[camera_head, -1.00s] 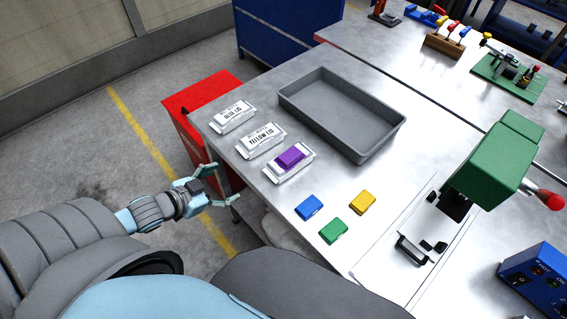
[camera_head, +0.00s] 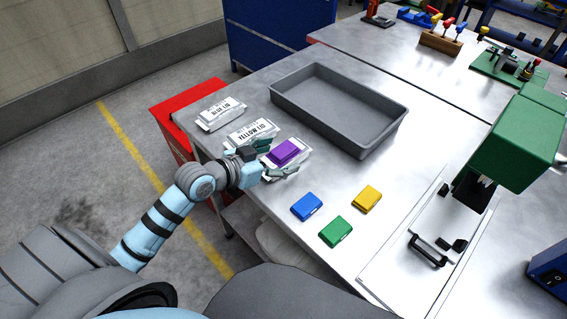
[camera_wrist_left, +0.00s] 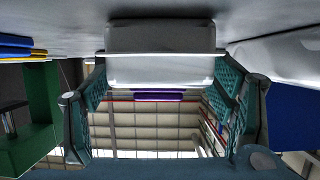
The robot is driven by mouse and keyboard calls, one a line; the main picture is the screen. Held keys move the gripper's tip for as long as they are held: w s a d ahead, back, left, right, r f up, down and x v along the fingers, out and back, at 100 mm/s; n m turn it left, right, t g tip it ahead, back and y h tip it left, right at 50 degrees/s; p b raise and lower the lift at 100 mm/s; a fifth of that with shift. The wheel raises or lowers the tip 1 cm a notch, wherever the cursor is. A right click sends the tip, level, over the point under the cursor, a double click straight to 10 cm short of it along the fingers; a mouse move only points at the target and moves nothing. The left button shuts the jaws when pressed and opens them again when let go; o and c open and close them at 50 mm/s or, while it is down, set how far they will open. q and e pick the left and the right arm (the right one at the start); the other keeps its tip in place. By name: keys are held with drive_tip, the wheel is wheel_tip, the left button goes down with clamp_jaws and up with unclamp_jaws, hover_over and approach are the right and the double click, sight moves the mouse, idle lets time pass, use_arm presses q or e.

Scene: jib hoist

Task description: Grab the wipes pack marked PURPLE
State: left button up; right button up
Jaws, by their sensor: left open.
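A white wipes pack (camera_head: 303,155) with a purple lid (camera_head: 284,152) lies on the metal bench. No printed word on it can be read. My left gripper (camera_head: 271,160) is open at the pack's near-left end, with one finger on each side. In the left wrist view the white pack (camera_wrist_left: 160,55) and a strip of its purple lid (camera_wrist_left: 157,96) show between the spread fingers; I cannot tell whether they touch it. Beside it lie a pack marked YELLOW LID (camera_head: 250,131) and one marked BLUE LID (camera_head: 220,113). My right gripper is out of view.
A grey tray (camera_head: 388,139) stands behind the packs. Loose blue (camera_head: 306,206), green (camera_head: 335,231) and yellow (camera_head: 367,199) lids lie to the right. The YELLOW LID pack is close to my upper finger. A red cabinet (camera_head: 178,100) stands left of the bench.

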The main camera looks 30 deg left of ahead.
use_arm(q)
drive_tip(key=shift+w+d+f, duration=0.1)
drive_tip(key=shift+w+f, duration=0.05)
drive_tip(key=shift+w, duration=0.3)
drive_tip(key=shift+s, duration=0.1)
drive_tip(key=c, duration=1.3)
